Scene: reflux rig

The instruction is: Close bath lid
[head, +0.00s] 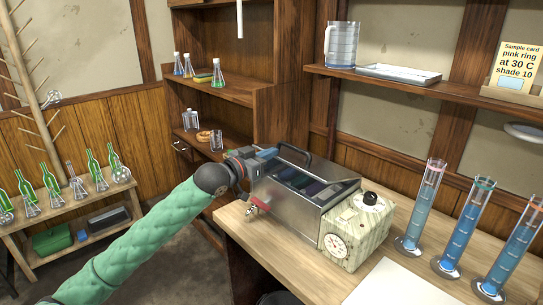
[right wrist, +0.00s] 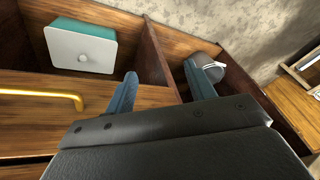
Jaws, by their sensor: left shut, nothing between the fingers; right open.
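The metal bath (head: 290,213) stands on the wooden bench, its control box with a dial and black knob at its right end. A dark, see-through panel shows at its top, and a black curved handle (head: 296,152) stands at its back edge. I cannot tell how far the lid is raised. My left gripper (head: 265,155) is shut and empty at the bath's back left corner, close to the handle; whether it touches is unclear. My right gripper (right wrist: 160,70) is open and empty in the right wrist view, in front of a wooden compartment; it is not visible in the head view.
Several tall cylinders with blue liquid (head: 413,215) stand right of the bath, near a white sheet (head: 405,285). A wall shelf (head: 430,88) holds a jug and tray. In the right wrist view, a white-fronted teal box (right wrist: 80,50) and a gold handle (right wrist: 40,95) are left of my fingers.

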